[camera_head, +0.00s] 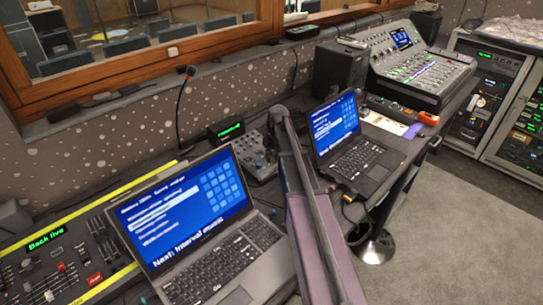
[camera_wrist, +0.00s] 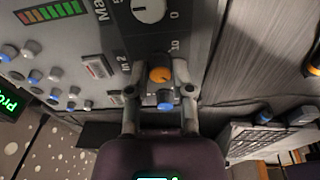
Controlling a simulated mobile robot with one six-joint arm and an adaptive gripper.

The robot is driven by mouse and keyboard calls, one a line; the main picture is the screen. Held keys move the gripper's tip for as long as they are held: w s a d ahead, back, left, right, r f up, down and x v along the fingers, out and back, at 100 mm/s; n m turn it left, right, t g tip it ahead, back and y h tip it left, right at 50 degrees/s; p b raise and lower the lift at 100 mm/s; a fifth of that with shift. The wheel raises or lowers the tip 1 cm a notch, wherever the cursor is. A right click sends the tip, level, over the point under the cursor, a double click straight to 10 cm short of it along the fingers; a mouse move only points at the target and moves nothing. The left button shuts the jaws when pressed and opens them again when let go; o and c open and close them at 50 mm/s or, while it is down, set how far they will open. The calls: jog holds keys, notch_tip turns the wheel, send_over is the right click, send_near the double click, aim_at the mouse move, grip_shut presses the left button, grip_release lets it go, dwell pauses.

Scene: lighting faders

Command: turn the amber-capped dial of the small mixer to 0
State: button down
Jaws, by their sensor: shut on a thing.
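The amber-capped dial (camera_wrist: 160,75) sits on the grey panel of the small mixer (camera_wrist: 75,50) in the wrist view. My gripper (camera_wrist: 160,77) has one finger on each side of this dial and is shut on it. The dial's pointer and scale are largely hidden by the fingers, so its setting cannot be read. A blue-capped knob (camera_wrist: 165,97) lies just below it, between the fingers. In the head view the small mixer (camera_head: 254,157) stands between the two laptops, partly behind my arm. My gripper cannot be made out there.
A larger white-capped dial (camera_wrist: 149,9) is just above the amber one. Several small knobs are at left. The left laptop (camera_head: 185,215) and right laptop (camera_head: 340,130) flank the mixer. A gooseneck microphone (camera_head: 181,110) rises behind. A fader console (camera_head: 420,65) stands farther right.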

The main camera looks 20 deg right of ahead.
jog(key=shift+w+n, duration=0.35)
jog(key=shift+n, duration=0.05)
jog(key=c, duration=0.5)
grip_release()
jog(key=shift+s, duration=0.1)
jog(key=shift+s, duration=0.15)
